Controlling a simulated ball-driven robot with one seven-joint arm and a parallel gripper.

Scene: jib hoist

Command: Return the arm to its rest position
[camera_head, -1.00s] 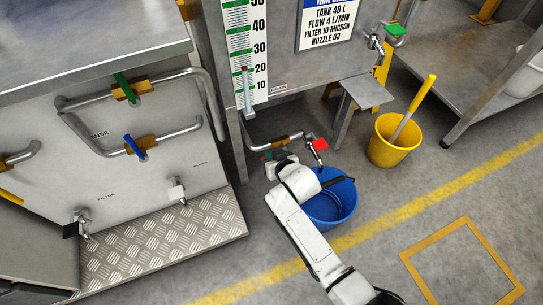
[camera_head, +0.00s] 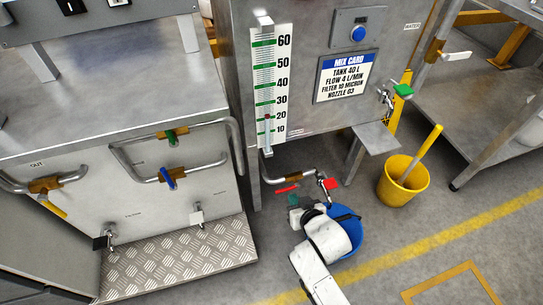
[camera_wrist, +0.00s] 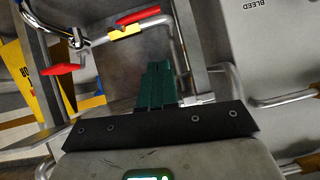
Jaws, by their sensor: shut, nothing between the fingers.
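My white arm reaches up from the bottom of the head view, and its wrist covers part of a blue bucket (camera_head: 349,236). My gripper (camera_head: 293,199) is small and partly hidden there, just below a pipe under the tank. In the wrist view my gripper (camera_wrist: 157,70) shows as dark green fingers held together with nothing between them. A red lever (camera_head: 287,189) lies just above the gripper in the head view. A red tap handle (camera_head: 328,184) is right of it, above the bucket. In the wrist view the red lever (camera_wrist: 138,16) is beyond the fingertips.
A tank with a level gauge (camera_head: 264,90) and a mix card (camera_head: 344,78) stands behind. A yellow bucket (camera_head: 403,181) is at the right. A steel cabinet with pipes and a tread-plate step (camera_head: 180,255) is at the left. Open floor lies at lower right.

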